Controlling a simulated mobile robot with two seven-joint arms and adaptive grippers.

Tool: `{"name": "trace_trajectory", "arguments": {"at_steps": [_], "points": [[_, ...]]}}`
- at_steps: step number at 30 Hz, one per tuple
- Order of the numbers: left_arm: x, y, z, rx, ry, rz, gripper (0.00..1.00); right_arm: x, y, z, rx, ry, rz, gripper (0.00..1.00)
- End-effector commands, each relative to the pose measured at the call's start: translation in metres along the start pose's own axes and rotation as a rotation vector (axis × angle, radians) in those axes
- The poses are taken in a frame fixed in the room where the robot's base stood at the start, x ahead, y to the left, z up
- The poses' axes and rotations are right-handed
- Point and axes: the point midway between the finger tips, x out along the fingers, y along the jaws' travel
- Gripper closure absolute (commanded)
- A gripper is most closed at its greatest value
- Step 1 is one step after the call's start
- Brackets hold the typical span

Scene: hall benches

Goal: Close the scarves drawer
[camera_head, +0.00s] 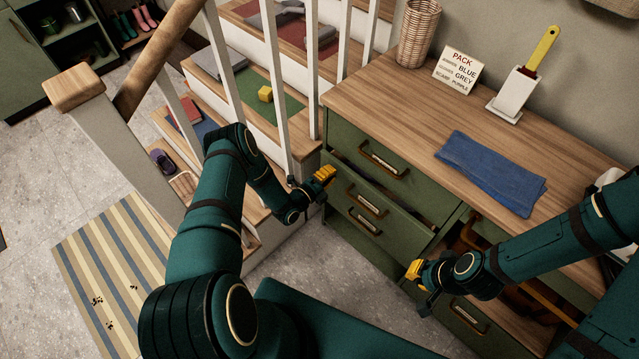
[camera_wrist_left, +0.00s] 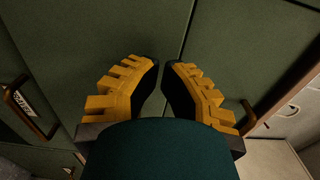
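A green drawer unit (camera_head: 370,250) with a wooden top holds several drawers with brown handles and pale labels. The upper left drawer (camera_head: 378,158) looks shut. The drawer below it (camera_head: 365,212) stands a little out, with a dark gap above its front. My left gripper (camera_head: 328,174) is by the left end of that drawer's front. In the left wrist view its yellow fingers (camera_wrist_left: 160,66) nearly meet at the tips, empty, before green fronts. My right gripper (camera_head: 413,270) is low before the unit's right part; its finger gap is unclear.
On the top are a folded blue cloth (camera_head: 492,170), a sign (camera_head: 459,70), a yellow-handled brush in a white holder (camera_head: 515,93) and a wicker vase (camera_head: 418,35). White stair balusters (camera_head: 277,85) stand close by my left arm. My right arm hides part of an open space at right.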

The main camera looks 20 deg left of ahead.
Motion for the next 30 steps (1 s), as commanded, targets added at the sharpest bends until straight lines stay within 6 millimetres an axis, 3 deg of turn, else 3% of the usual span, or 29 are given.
{"name": "trace_trajectory", "arguments": {"at_steps": [6, 20, 30], "points": [[0.016, 0.000, -0.001, 0.000, 0.001, 0.000, 1.00, 0.003, 0.001, -0.001, -0.001, 0.002, 0.000, 1.00], [0.021, 0.001, 0.000, 0.001, 0.001, -0.001, 1.00, 0.006, 0.002, -0.001, -0.001, 0.003, 0.000, 1.00], [0.057, 0.002, 0.000, 0.001, 0.001, 0.000, 1.00, 0.028, 0.010, -0.003, -0.002, 0.014, 0.001, 1.00]]}}
